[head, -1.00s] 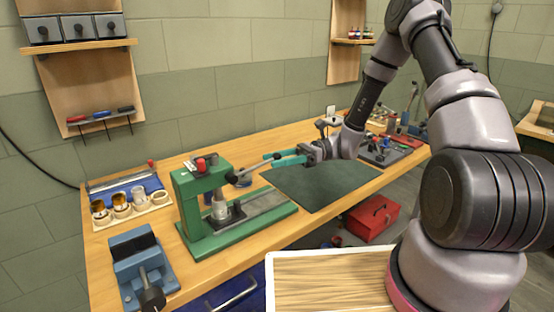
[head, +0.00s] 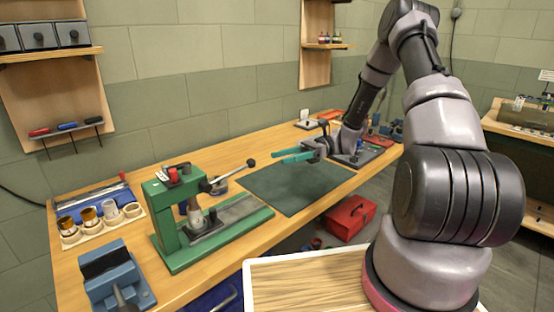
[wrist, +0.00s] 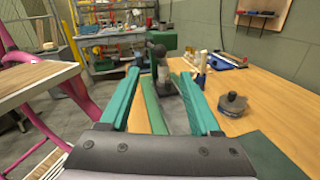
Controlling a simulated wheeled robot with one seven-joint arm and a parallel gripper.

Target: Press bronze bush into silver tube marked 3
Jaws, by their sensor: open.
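The green press (head: 166,224) stands on the bench, its lever (head: 231,173) slanting up to the right to a dark knob. A silver tube (head: 196,219) stands upright under the ram; its mark is not legible and I cannot tell whether a bush is in it. Bronze-coloured pieces (head: 89,216) sit in a pale holder (head: 75,239) at left, with silver pieces beside them. My gripper (head: 292,156) is open and empty above the dark mat, right of the lever knob and apart from it. In the wrist view its teal fingers (wrist: 158,88) frame the lever and press.
A blue vise (head: 112,276) stands at the front left. A dark round fixture (wrist: 233,104) stands on the bench behind the press. The dark green mat (head: 300,190) is clear. A red toolbox (head: 350,217) sits below the bench.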

